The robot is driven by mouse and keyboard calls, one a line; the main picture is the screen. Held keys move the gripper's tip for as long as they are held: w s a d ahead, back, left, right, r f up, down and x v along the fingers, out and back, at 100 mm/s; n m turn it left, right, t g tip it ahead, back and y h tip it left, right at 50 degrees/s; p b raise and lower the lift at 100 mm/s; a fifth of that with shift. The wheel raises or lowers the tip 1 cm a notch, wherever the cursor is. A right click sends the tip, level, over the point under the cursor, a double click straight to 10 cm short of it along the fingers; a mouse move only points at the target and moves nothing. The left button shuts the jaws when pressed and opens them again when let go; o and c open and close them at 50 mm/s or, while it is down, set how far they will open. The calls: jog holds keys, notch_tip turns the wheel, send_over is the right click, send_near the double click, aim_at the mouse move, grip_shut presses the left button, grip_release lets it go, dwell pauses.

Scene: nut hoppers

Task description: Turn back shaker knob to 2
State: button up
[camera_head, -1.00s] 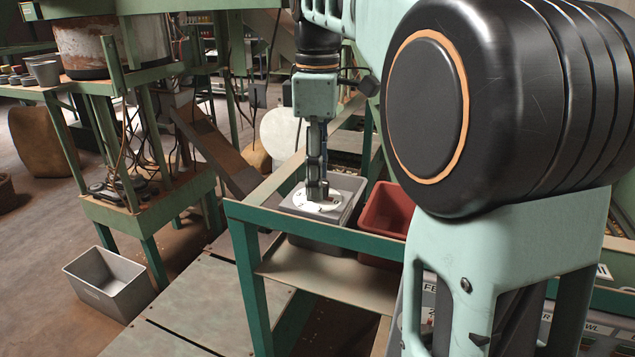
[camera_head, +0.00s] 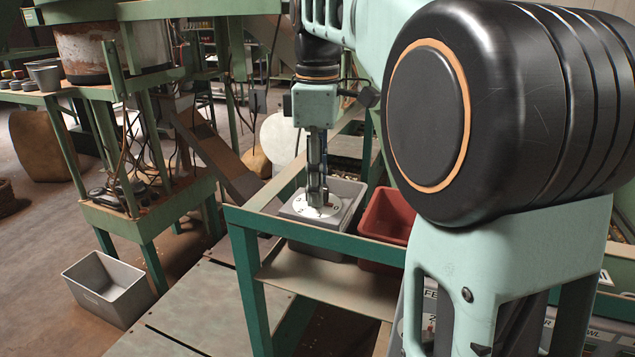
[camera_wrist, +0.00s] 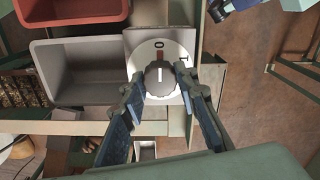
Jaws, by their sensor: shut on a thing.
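The shaker knob (camera_wrist: 159,80) is dark, round and ridged, with a white pointer line. It sits on a white round dial (camera_wrist: 179,54) on a grey box. In the wrist view the line points up, roughly toward the 0 mark; a 1 mark is to the right. My gripper (camera_wrist: 161,88) has one finger on each side of the knob and is shut on it. In the head view my gripper (camera_head: 317,196) points straight down onto the dial (camera_head: 305,211), and its fingers mostly hide the knob.
A grey bin (camera_wrist: 75,75) and a red bin (camera_wrist: 60,8) stand beside the dial box. The red bin also shows in the head view (camera_head: 385,222). A green frame rail (camera_head: 300,233) runs in front. A grey tub (camera_head: 105,290) stands on the floor at left.

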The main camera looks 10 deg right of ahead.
jog(key=m+p, duration=0.2)
jog(key=m, duration=0.1)
jog(key=shift+r, duration=0.2)
jog(key=m+p, duration=0.2)
jog(key=m, duration=0.1)
jog(key=shift+m, duration=0.4)
jog(key=m+p, duration=0.2)
jog(key=m, duration=0.1)
jog(key=shift+m, duration=0.3)
jog(key=m+p, duration=0.1)
jog(key=m, duration=0.2)
jog(key=shift+f, duration=0.1)
jog(key=m+p, duration=0.2)
jog(key=m, duration=0.3)
jog(key=m+p, duration=0.1)
jog(key=m, duration=0.4)
jog(key=shift+f, duration=0.1)
